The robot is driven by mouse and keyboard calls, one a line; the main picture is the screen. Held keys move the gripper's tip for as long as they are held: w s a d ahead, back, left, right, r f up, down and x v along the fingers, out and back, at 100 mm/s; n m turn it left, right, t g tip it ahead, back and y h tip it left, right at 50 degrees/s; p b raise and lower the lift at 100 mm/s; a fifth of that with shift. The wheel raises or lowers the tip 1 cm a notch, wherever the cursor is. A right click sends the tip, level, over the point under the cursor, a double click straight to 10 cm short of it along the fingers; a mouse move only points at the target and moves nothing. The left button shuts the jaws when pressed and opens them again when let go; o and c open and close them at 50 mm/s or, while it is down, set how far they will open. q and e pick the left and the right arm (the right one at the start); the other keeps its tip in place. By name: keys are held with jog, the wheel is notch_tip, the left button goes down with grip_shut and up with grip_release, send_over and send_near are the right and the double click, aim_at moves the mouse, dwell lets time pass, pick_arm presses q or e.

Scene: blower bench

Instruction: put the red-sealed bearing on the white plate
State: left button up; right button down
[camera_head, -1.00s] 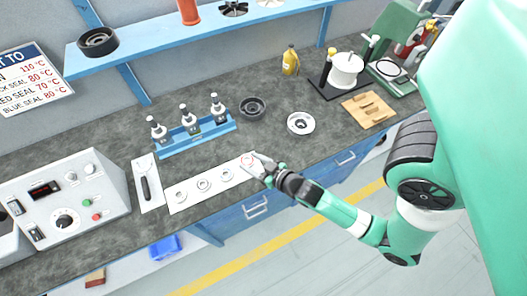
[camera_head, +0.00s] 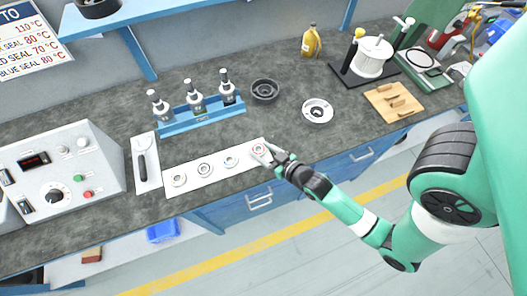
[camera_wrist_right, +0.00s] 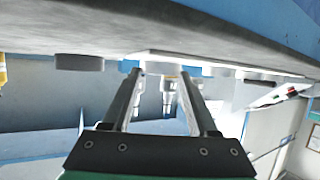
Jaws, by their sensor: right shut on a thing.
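The red-sealed bearing (camera_head: 258,149) is a small ring with a red band at the right end of a long white strip (camera_head: 215,178) on the bench. My right gripper (camera_head: 264,152) is shut on it, low over the strip; I cannot tell whether the bearing is lifted. The right wrist view shows the two fingers (camera_wrist_right: 160,75) close under the bench surface, with the picture upside down; the bearing is not clear there. A round white plate-like part with a dark centre (camera_head: 317,111) lies farther back to the right. My left gripper is not in view.
Several other bearings (camera_head: 204,169) lie along the strip. A blue rack with bottles (camera_head: 201,122) and a dark ring-shaped part (camera_head: 265,91) stand behind. A white drum on a black base (camera_head: 373,58) and a wooden block (camera_head: 393,102) are at the right. Bench between strip and white part is clear.

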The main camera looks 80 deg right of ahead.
jog(key=shift+c, duration=0.9)
grip_release()
jog(key=shift+f, duration=0.1)
jog(key=shift+r, duration=0.25)
jog(key=p+v, duration=0.1)
jog(key=v, duration=0.6)
jog(key=shift+a+f, duration=0.15)
jog(key=shift+f, duration=0.05)
jog(key=b+v, duration=0.2)
jog(key=v, duration=0.3)
jog(key=shift+r, duration=0.15)
